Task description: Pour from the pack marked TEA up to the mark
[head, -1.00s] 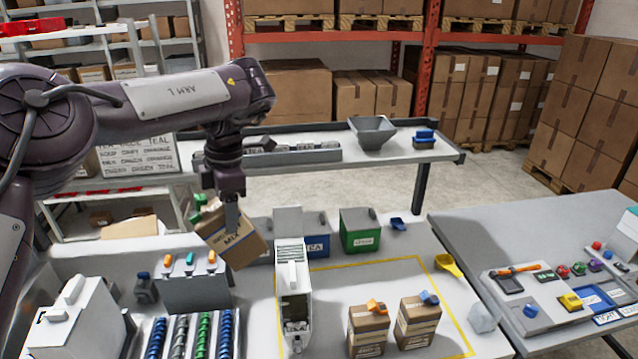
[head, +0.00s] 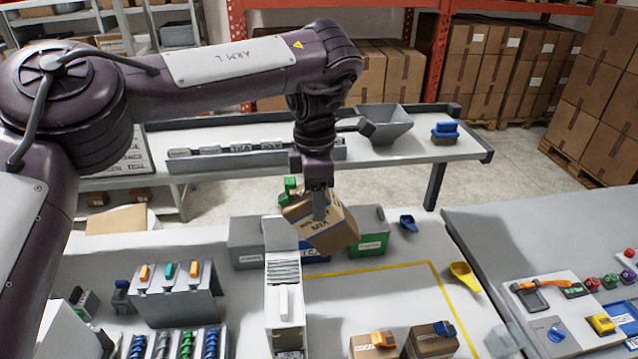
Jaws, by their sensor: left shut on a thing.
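My left gripper (head: 319,205) is shut on a brown cardboard pack (head: 336,228), which hangs tilted in the head view. Its lettering is tilted and looks like MIX, but I cannot read it surely. A green piece (head: 290,187) sits at the pack's upper left end. Behind the pack are a grey bin (head: 247,254), a blue bin (head: 318,256) mostly hidden by it, and a green bin (head: 372,247). The blue bin's label is partly covered. Two more brown packs, one with an orange clip (head: 383,338) and one with a blue clip (head: 444,328), stand at the front. My right gripper is out of view.
A white dispenser-like unit (head: 284,300) stands just left of and below the held pack. A yellow scoop (head: 465,274) and a blue scoop (head: 408,223) lie right. A grey holder (head: 175,290) stands left. The yellow-outlined area (head: 385,290) is largely clear behind the front packs.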

